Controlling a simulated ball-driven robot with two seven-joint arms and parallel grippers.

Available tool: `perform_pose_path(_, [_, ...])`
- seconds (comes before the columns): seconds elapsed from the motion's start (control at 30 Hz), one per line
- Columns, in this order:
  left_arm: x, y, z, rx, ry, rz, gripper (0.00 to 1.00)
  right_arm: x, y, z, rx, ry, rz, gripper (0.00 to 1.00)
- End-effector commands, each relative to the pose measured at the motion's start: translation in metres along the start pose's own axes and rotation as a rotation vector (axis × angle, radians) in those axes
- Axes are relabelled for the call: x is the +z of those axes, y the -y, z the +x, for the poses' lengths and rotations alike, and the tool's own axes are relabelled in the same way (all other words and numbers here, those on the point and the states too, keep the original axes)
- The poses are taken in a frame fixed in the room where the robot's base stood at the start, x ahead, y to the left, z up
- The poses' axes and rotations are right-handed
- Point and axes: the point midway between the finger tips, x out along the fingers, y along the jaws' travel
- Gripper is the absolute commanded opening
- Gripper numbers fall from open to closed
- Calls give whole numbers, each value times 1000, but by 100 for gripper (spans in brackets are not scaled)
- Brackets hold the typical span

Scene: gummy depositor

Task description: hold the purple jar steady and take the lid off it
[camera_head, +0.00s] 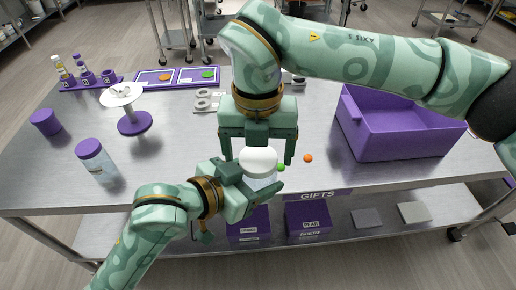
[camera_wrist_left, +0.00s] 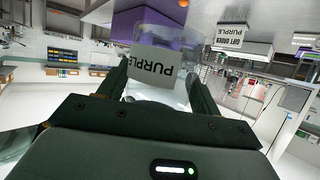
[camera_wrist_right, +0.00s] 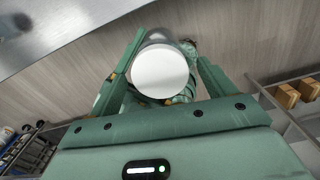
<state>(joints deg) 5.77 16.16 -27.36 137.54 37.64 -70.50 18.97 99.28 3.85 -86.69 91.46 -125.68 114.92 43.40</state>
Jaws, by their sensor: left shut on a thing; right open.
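The jar labelled PURPLE (camera_wrist_left: 160,65) is clear, with a white label that reads upside down in the left wrist view. Its white lid (camera_head: 260,158) is on top in the head view. My left gripper (camera_head: 262,190) is shut on the jar's body and holds it up near the table's front edge. My right gripper (camera_head: 258,150) is open above the jar, pointing down. In the right wrist view the round lid (camera_wrist_right: 160,72) lies between its spread fingers; whether a finger touches it I cannot tell.
A purple bin (camera_head: 400,140) stands right on the steel table (camera_head: 190,130). A clear jar with a purple lid (camera_head: 95,158), a purple cylinder (camera_head: 45,122) and a white-topped stand (camera_head: 134,122) are on the left. Orange (camera_head: 308,158) and green (camera_head: 281,167) balls lie near the jar.

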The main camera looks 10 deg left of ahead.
Motion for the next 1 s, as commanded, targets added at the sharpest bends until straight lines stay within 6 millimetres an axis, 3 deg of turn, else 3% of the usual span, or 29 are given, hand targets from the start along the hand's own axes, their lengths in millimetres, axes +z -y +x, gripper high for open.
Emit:
perform_pose_path(0.2, [0, 0, 0, -1, 1, 0, 1, 0, 0, -30, 0, 3, -1, 83])
perform_pose_path(0.4, [0, 0, 0, 0, 0, 0, 0, 0, 0, -46, 1, 0, 10, 79])
perform_pose_path(0.63, [0, 0, 0, -1, 0, 0, 0, -1, -1, -78, 3, 0, 251, 79])
perform_pose_path(0.77, [0, 0, 0, -1, 0, 0, 0, -1, 0, -68, 1, -3, 269, 79])
perform_pose_path(1.0, [0, 0, 0, -1, 0, 0, 0, -1, 0, -28, 2, -3, 267, 79])
